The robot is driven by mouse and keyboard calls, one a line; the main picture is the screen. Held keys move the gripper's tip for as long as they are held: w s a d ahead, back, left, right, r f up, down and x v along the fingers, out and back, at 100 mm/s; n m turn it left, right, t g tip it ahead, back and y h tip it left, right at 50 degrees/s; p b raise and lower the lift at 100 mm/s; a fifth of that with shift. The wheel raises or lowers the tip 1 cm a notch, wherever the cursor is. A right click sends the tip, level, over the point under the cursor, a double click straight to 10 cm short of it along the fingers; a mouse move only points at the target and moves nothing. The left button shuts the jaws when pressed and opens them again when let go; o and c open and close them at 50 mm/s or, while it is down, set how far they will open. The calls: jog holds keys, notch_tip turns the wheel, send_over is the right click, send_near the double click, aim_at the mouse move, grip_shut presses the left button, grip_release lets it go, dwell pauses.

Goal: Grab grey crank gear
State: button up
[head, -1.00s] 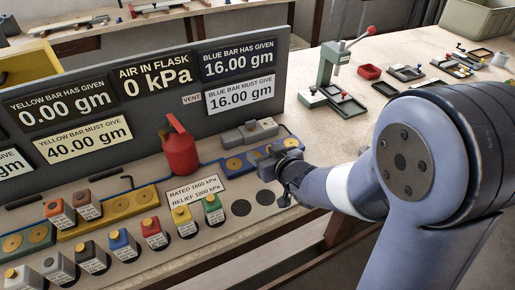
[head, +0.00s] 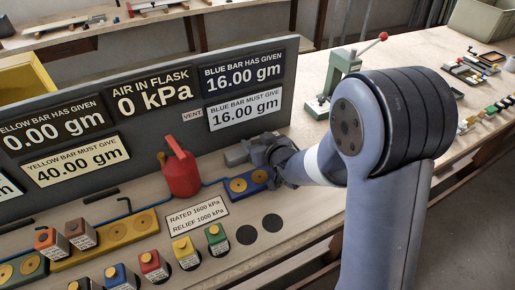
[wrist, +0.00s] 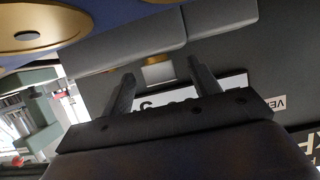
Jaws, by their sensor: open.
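No part that I can clearly tell as a crank gear shows. A long grey block (head: 237,155) lies at the foot of the dark panel, behind the blue bar. In the wrist view the grey block (wrist: 140,45) spans the top, with a small light grey square piece (wrist: 158,71) at its lower side. My gripper (wrist: 160,67) is open, with its fingers apparently either side of that square piece; contact cannot be told. In the head view my gripper (head: 266,148) is at the block's right end and hides it.
The blue bar (head: 246,183) with gold discs lies just in front of the grey block. A red flask (head: 181,172) stands to the left. The dark panel (head: 165,140) rises close behind. Coloured weights, including a green one (head: 216,238), stand in front. A green press (head: 335,80) stands behind my arm.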

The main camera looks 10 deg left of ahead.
grip_shut()
dwell(0.4)
